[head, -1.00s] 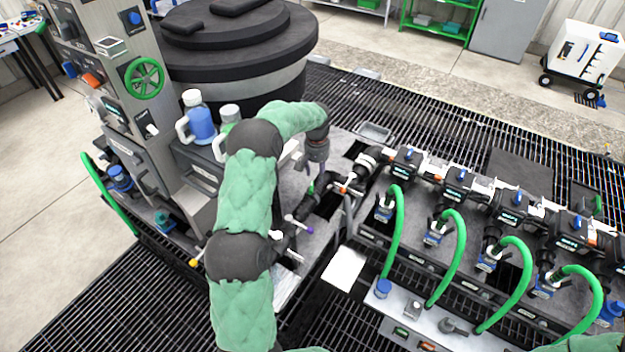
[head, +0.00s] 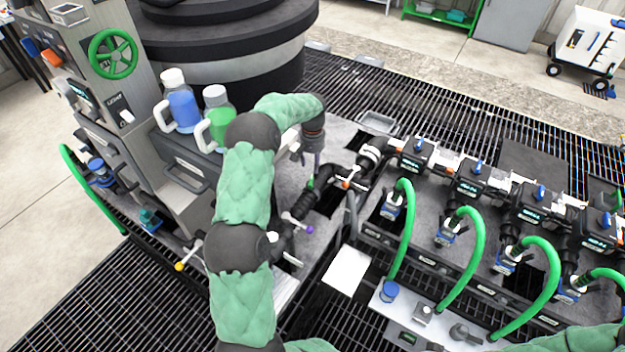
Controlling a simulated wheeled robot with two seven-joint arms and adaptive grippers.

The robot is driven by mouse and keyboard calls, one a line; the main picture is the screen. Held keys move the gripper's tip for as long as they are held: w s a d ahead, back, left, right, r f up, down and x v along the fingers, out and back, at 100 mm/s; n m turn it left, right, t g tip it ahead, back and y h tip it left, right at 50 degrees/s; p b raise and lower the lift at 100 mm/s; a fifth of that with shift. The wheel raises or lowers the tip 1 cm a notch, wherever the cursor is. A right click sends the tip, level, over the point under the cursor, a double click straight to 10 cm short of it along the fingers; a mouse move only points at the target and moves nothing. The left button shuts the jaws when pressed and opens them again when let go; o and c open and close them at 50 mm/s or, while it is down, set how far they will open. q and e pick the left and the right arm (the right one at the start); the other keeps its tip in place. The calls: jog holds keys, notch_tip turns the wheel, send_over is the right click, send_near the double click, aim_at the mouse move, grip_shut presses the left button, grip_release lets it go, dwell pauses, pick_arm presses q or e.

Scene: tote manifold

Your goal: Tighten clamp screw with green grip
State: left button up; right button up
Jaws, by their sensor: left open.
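The small green grip (head: 311,183) of a clamp screw sits on the black pipe run in the middle of the head view. My left gripper (head: 314,168) points down right above it, fingers open. The fingertips are small in the picture, and I cannot tell whether they touch the grip. Other clamp screws on the same pipework have an orange grip (head: 346,184), a purple grip (head: 309,229) and a yellow grip (head: 180,266). My right gripper is out of view; only a bit of my right arm's green sleeve shows at the lower right.
A valve manifold with green hoses (head: 405,230) fills the right side. A blue bottle (head: 181,106) and a green bottle (head: 219,115) stand on the grey cabinet to the left. A metal tray (head: 378,122) lies behind the pipe. A white sheet (head: 346,270) lies in front.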

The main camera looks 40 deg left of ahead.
aim_at(312, 180)
pick_arm(q)
notch_tip(312, 180, down, 9)
jog(key=shift+f+b, duration=0.1)
jog(key=shift+b, duration=0.6)
grip_shut()
